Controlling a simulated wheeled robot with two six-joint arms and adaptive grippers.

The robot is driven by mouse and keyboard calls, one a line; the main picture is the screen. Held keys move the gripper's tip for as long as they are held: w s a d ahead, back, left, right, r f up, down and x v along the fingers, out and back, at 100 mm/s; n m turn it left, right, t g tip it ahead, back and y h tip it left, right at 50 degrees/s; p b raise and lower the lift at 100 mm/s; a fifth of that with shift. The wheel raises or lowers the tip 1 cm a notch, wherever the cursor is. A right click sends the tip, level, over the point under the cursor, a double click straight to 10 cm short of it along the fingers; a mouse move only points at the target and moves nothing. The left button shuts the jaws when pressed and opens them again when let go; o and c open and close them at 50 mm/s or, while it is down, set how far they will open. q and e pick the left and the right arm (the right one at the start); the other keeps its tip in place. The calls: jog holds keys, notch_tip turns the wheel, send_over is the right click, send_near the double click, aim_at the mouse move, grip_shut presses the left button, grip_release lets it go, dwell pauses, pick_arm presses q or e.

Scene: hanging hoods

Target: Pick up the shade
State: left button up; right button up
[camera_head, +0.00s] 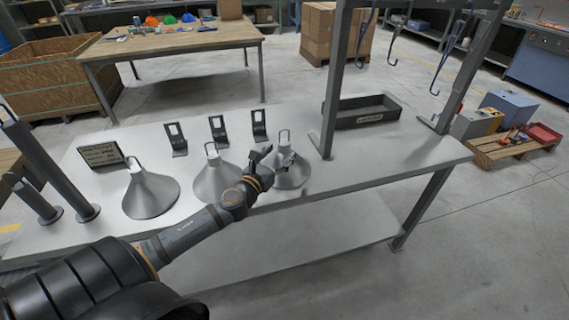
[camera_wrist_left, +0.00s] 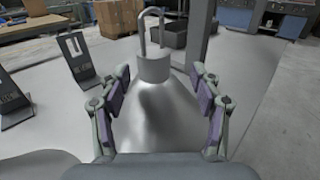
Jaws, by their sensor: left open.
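Three grey cone-shaped metal shades with wire loops on top stand in a row on the white table. The left shade (camera_head: 151,194) and the middle shade (camera_head: 214,180) are clear of my gripper. My left gripper (camera_head: 275,158) is at the right shade (camera_head: 291,176), partly covering it in the head view. In the left wrist view this shade (camera_wrist_left: 156,115) stands upright between the two open fingers (camera_wrist_left: 158,95), its neck and loop beyond the fingertips. I cannot tell whether a finger touches it. My right gripper is not in view.
Several black stands (camera_head: 218,131) are behind the shades, with a dark sign (camera_head: 101,154) at the left. A dark tray (camera_head: 362,112) sits at the back right beside a metal frame post (camera_head: 335,85). Hooks (camera_head: 392,63) hang above. The table's right end is clear.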

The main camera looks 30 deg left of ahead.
aim_at(281, 147)
pick_arm(q)
jog(key=w, duration=0.2)
jog(key=w+a+p, duration=0.1)
jog(key=shift+r, duration=0.35)
jog(key=shift+w+a+f+p, duration=0.1)
jog(key=shift+w+f+p, duration=0.15)
jog(key=shift+w+p, duration=0.55)
jog(key=shift+w+b, duration=0.15)
jog(key=shift+b, duration=0.15)
jog(key=c, duration=0.8)
grip_shut()
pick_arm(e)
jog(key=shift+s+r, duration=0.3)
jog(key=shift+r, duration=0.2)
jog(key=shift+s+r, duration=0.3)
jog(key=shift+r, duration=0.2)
